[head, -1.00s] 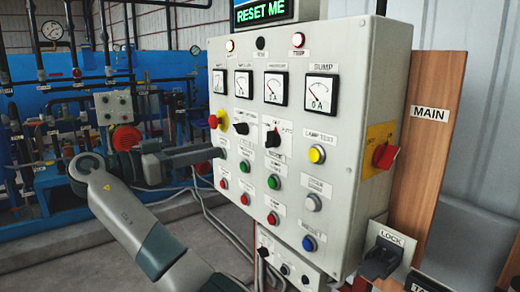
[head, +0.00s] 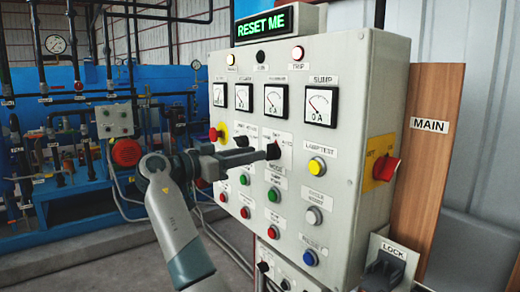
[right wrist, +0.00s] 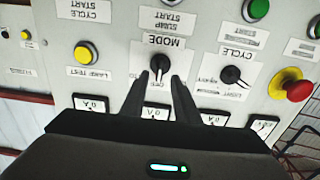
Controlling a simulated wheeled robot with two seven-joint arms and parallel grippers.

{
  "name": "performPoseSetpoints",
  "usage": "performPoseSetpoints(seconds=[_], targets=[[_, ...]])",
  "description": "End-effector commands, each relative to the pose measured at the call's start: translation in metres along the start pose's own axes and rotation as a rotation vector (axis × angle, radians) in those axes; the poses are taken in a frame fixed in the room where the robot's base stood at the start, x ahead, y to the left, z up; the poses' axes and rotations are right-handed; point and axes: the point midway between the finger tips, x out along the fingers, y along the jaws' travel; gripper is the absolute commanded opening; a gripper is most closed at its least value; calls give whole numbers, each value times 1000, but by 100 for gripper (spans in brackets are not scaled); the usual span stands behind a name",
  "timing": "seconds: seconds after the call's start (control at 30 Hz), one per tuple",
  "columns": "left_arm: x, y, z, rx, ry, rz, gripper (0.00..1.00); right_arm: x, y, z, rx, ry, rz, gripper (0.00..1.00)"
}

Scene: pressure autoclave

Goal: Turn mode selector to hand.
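The mode selector is a black knob on a white label plate on the grey control panel. In the right wrist view, which shows the panel upside down, the mode selector (right wrist: 160,63) sits between my fingertips, its pointer towards the bottom of the picture, near a small label that looks like OFF. My right gripper (right wrist: 159,80) is open, with a finger on each side of the knob; I cannot tell whether they touch it. In the head view my right gripper (head: 270,152) reaches the panel from the left and hides most of the knob. My left gripper is not in view.
A second selector (right wrist: 232,75), marked CYCLE, and a red emergency button (right wrist: 291,84) are beside it. A yellow lamp test button (head: 317,165) and analog gauges (head: 319,106) surround the knob. A red main switch (head: 385,168) is on the panel's side. A display (head: 262,23) reads RESET ME.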

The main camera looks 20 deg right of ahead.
Motion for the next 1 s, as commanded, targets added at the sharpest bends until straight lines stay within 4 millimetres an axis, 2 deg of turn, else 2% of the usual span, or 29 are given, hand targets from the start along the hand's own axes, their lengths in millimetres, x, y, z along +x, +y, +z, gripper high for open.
performPoseSetpoints(seconds=[0.1, 0.23, 0.67, 0.77, 0.8, 1.0], targets=[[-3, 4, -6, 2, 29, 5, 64, 18, 0, -1, -1, 0, 2, 28], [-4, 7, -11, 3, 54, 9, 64, 29, 0, 0, 0, -1, 1, 28], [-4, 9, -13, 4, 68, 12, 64, 36, 0, 1, 0, -1, 0, 28], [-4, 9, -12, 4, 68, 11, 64, 36, 0, 1, 0, -1, 0, 4], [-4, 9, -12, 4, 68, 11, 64, 36, 0, 1, 0, -1, 0, 0], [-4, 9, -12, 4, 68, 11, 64, 35, 0, 1, -2, -1, 0, 0]])
